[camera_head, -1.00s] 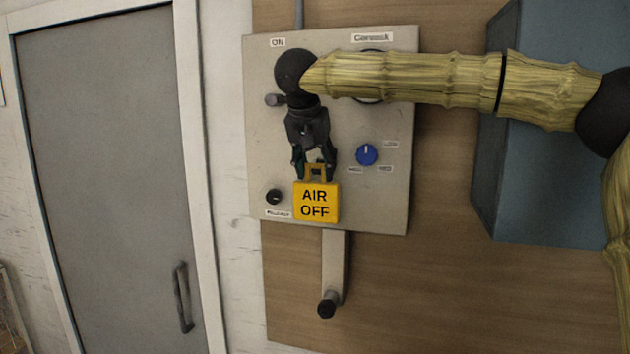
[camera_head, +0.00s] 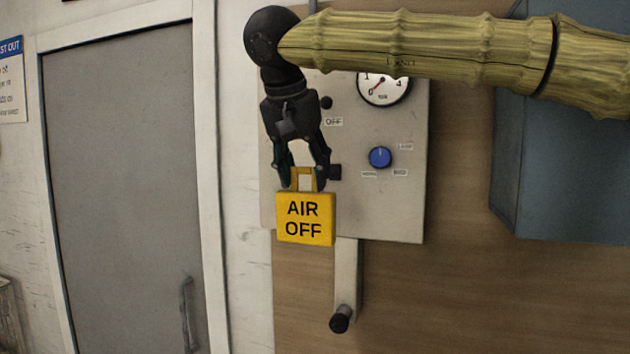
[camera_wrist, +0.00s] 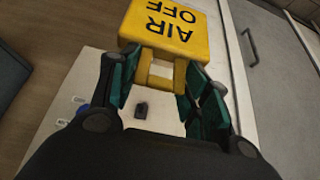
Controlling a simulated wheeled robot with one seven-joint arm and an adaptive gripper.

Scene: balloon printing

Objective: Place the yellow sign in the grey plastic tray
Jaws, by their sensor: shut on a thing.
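The yellow sign (camera_head: 305,219) reads "AIR OFF" and has a yellow loop handle on top. My gripper (camera_head: 304,186) is shut on that handle, and the sign hangs upright below the fingers, in front of the control panel's lower left. In the wrist view the sign (camera_wrist: 170,28) extends beyond the fingertips, its lettering upside down, with the handle between the green finger pads (camera_wrist: 158,82). The grey plastic tray is not seen in any view.
A grey control panel (camera_head: 400,212) with a gauge (camera_head: 384,88) and blue knob (camera_head: 380,157) is behind my gripper. A lever with a black end (camera_head: 341,319) sticks out below it. A blue box (camera_head: 560,170) is at right, a grey door (camera_head: 125,180) at left.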

